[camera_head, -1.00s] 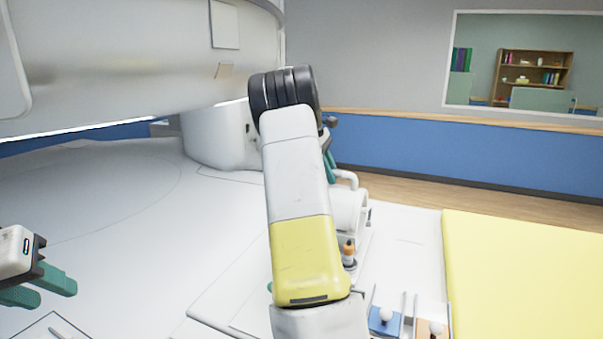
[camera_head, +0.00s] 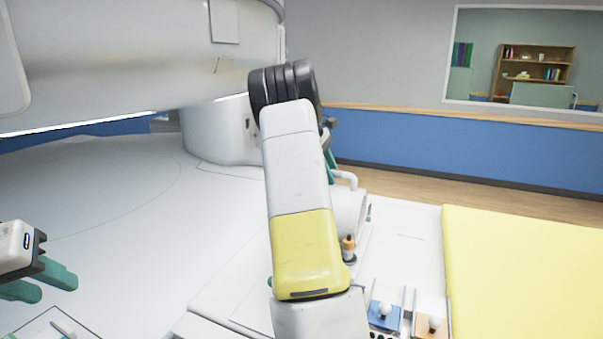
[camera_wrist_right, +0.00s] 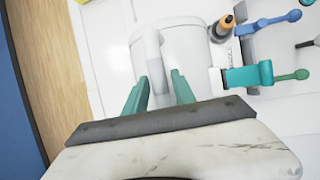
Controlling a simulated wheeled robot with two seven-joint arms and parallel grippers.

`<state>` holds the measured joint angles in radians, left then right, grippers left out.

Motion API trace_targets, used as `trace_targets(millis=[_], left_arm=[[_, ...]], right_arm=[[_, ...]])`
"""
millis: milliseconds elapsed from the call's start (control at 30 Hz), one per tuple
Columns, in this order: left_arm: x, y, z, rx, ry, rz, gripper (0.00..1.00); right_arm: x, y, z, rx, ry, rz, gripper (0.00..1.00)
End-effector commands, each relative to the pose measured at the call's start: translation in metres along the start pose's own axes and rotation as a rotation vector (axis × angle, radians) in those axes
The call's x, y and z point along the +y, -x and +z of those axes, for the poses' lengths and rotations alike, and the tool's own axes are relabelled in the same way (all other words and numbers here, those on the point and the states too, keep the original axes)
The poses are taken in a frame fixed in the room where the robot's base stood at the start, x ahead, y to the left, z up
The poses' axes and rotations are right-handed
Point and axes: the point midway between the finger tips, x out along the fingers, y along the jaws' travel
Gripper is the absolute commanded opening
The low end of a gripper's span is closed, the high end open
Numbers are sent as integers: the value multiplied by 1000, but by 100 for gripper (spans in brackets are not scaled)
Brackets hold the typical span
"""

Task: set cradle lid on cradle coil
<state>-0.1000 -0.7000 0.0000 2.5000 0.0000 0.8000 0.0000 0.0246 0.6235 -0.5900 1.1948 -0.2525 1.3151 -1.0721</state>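A white cylinder with a curved white handle stands on the pale surface in the head view, partly behind my right arm; its handle (camera_head: 346,178) shows there. The right wrist view shows its body (camera_wrist_right: 185,52) and handle tube (camera_wrist_right: 153,60). I cannot tell which part is the lid or the coil. My right gripper (camera_wrist_right: 160,82) has its teal fingers on either side of the tube, with a small gap visible on the right side. In the head view, my right arm mostly hides this gripper. My left gripper (camera_head: 42,284) is at the lower left, fingers apart and empty.
An orange-and-black bottle (camera_head: 348,246) stands near the cylinder. A blue holder (camera_head: 384,316) and an orange holder (camera_head: 431,325) are at the lower front. A yellow pad (camera_head: 525,265) lies right. A large white machine (camera_head: 130,60) overhangs the back left. The left-centre surface is clear.

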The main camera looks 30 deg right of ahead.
Motion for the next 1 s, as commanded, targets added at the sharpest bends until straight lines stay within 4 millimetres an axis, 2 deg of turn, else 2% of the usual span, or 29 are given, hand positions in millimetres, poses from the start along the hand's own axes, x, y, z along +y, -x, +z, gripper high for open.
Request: trace_targets(millis=[400,467,800,1000], left_arm=[[0,0,0,0,0,0,36],[0,0,0,0,0,0,36],[0,0,0,0,0,0,36],[0,0,0,0,0,0,36]], right_arm=[[-1,2,-1,0,1,-3,45],[-1,8,-1,1,1,-2,45],[0,64,-1,1,1,1,45],[0,77,-1,0,1,-1,45]])
